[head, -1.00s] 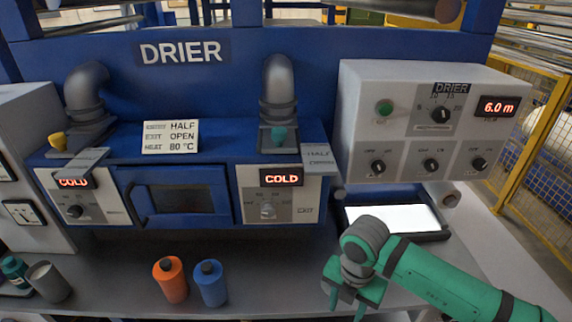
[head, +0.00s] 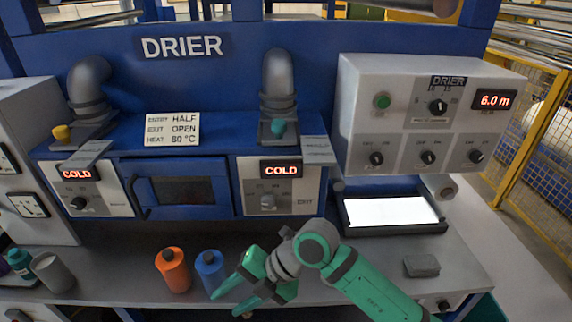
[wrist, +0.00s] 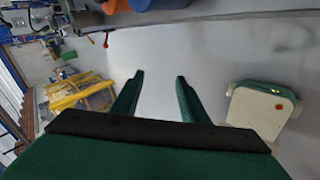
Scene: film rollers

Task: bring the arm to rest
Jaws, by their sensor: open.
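My gripper (head: 229,302) is green and hangs over the front of the grey bench (head: 110,262), just right of the blue bottle (head: 210,270). In the head view one finger overlaps the bottle's lower edge; I cannot tell whether they touch. In the wrist view the two green fingers (wrist: 158,85) stand apart with nothing between them, over a pale floor. My green arm (head: 362,285) reaches in from the lower right.
An orange bottle (head: 173,271) stands left of the blue one. A lit white panel (head: 391,211) lies at the back right, with a grey block (head: 421,265) in front. The blue drier (head: 178,190) stands behind.

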